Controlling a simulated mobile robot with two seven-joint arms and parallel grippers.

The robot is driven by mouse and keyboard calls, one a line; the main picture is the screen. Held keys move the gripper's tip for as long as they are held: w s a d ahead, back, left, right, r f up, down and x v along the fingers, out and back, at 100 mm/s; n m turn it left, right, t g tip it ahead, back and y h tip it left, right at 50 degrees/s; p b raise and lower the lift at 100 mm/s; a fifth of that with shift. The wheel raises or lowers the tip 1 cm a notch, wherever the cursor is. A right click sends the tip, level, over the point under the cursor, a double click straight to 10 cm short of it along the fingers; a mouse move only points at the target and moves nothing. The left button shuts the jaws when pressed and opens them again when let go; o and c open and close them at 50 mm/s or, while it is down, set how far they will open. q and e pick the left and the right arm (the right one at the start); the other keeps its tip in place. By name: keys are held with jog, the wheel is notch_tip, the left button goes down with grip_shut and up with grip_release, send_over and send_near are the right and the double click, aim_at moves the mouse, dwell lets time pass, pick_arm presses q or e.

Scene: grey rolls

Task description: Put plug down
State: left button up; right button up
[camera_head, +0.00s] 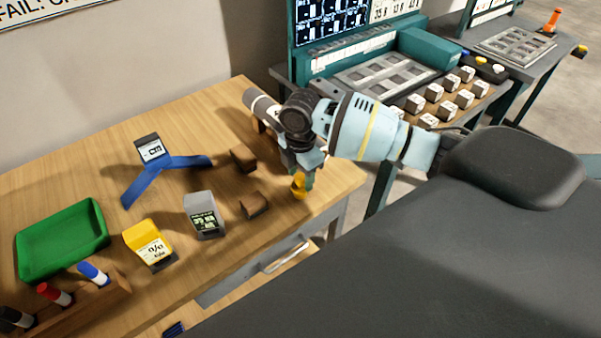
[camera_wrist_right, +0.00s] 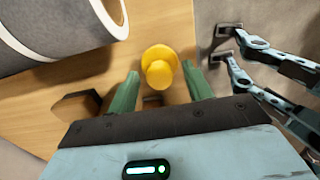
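The yellow plug (camera_head: 298,187) is at the right end of the wooden table, just below my right gripper (camera_head: 308,180). In the right wrist view the plug (camera_wrist_right: 160,66) shows its round knob between the two green fingertips of my right gripper (camera_wrist_right: 160,72). The fingers are apart, with a narrow gap on each side of the knob. I cannot tell whether the plug rests on the tabletop. My left gripper is not in view.
Brown blocks (camera_head: 254,205) stand left of the gripper on the table (camera_head: 90,185). A grey box (camera_head: 203,214), yellow box (camera_head: 149,243), blue stand (camera_head: 150,180) and green tray (camera_head: 103,225) are further left. The table's right edge is close to the gripper.

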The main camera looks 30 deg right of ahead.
notch_tip(320, 180, up, 12)
jog(key=shift+p, duration=0.4)
dwell(0.3)
